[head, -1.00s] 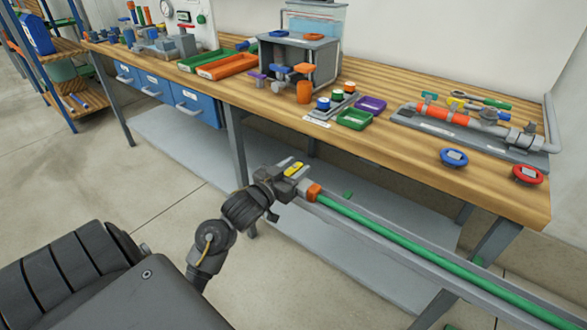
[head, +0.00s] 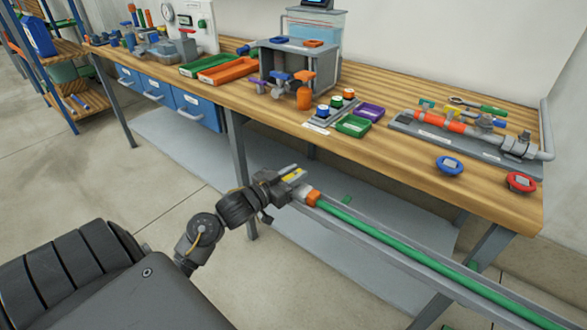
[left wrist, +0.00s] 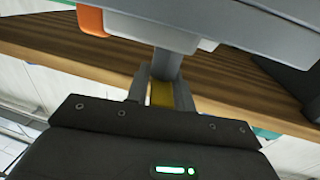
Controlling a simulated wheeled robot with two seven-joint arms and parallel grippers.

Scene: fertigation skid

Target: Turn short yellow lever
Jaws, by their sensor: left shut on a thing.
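The short yellow lever (head: 292,175) shows as a yellow patch between the fingers of my left gripper (head: 286,176), at the end of the green pipe's orange fitting (head: 313,197). My left gripper is shut on it. In the left wrist view the yellow lever (left wrist: 162,93) is between the two grey fingers, beneath a grey post and a grey body. The fingers hide much of the lever, so its exact angle cannot be told. My right gripper is not in view.
A green pipe (head: 400,245) on a grey rail runs to the lower right. Behind stands a wooden workbench (head: 400,175) with trays, a grey box (head: 285,70), an orange pipe assembly (head: 445,122), a blue handwheel (head: 450,165) and a red one (head: 520,182).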

